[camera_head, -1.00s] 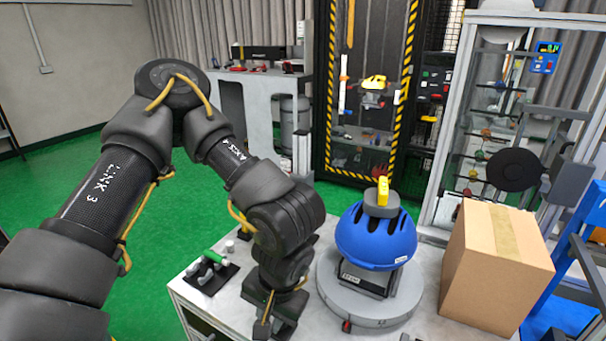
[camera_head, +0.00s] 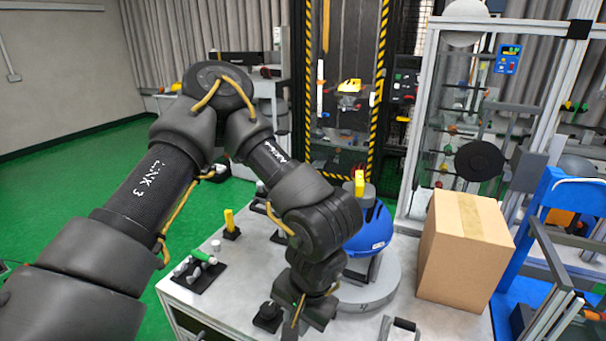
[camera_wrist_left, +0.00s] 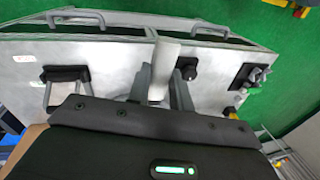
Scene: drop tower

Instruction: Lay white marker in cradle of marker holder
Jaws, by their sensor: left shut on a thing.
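The white marker (camera_wrist_left: 165,58) is a pale cylinder held between the two fingers of my left gripper (camera_wrist_left: 160,85) in the left wrist view. In the head view my left gripper (camera_head: 302,318) points down over the front of the table, and I cannot make out the marker there. A black plate with grey supports and a green-and-white cylinder (camera_head: 203,257), seemingly the marker holder (camera_head: 208,283), sits at the table's left. It is left of my gripper and apart from it. The same plate seems to show at the right in the wrist view (camera_wrist_left: 256,75). My right gripper is out of view.
A round grey turntable (camera_head: 380,285) carries a blue helmet (camera_head: 376,238), partly behind my arm. A cardboard box (camera_head: 462,250) stands right of it. A dark knob (camera_head: 267,317) and a handle on a base (camera_head: 402,325) are near the gripper. A yellow piece (camera_head: 229,221) stands behind the holder.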

